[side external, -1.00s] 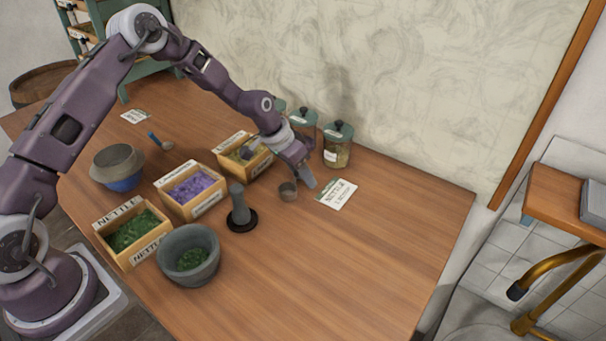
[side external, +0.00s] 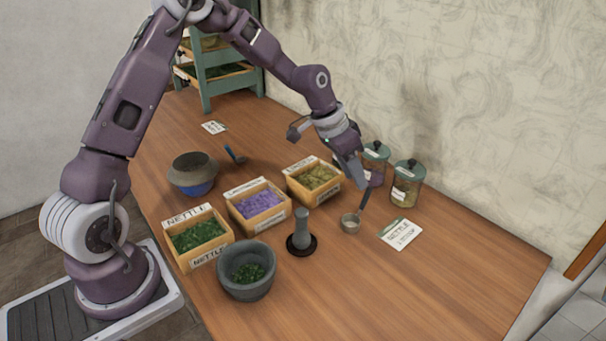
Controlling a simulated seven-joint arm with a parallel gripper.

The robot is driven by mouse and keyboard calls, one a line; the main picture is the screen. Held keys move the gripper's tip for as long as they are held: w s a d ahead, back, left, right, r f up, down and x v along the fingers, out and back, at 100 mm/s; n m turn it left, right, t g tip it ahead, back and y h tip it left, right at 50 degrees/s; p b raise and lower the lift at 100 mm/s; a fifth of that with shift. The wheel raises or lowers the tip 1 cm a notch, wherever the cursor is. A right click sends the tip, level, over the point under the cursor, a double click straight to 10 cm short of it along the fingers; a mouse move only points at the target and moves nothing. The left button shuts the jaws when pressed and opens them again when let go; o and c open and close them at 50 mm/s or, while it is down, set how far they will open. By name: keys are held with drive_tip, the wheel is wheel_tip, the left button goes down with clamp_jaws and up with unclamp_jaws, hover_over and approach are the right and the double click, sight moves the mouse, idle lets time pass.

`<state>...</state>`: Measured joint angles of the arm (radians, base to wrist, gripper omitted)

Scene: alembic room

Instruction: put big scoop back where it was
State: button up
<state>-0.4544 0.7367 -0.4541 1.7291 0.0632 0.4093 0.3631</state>
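A scoop with a round grey metal cup (side external: 350,224) and a dark handle is on the right part of the table, between the pestle and the nettle card. Its handle slants up and right from the cup. My gripper (side external: 358,180) points down at the upper end of this handle. The fingers overlap each other in this view, so I cannot tell whether they grip the handle or stand just clear of it. A second scoop (side external: 238,157) with a blue handle lies farther back, beside the blue-based pot; which is bigger is unclear.
Labelled boxes of nettle (side external: 198,238), purple lavender (side external: 258,204) and yellowish herb (side external: 315,179) stand in a row. A mortar (side external: 247,271) holds green leaves; a pestle (side external: 302,234) stands nearby. Jars (side external: 407,184) and a card (side external: 401,234) are at right. The front right table is clear.

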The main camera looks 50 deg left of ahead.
drive_tip(key=s+d+r+y, duration=0.1)
drive_tip(key=s+r+y, duration=0.2)
drive_tip(key=s+r, duration=1.15)
drive_tip(key=s+r+n+t, duration=0.1)
drive_tip(key=s+r+n, duration=0.1)
drive_tip(key=s, duration=1.8)
drive_tip(key=shift+s+d+n+t, duration=0.15)
drive_tip(key=shift+d+n+t, duration=0.2)
drive_tip(key=shift+n, duration=0.15)
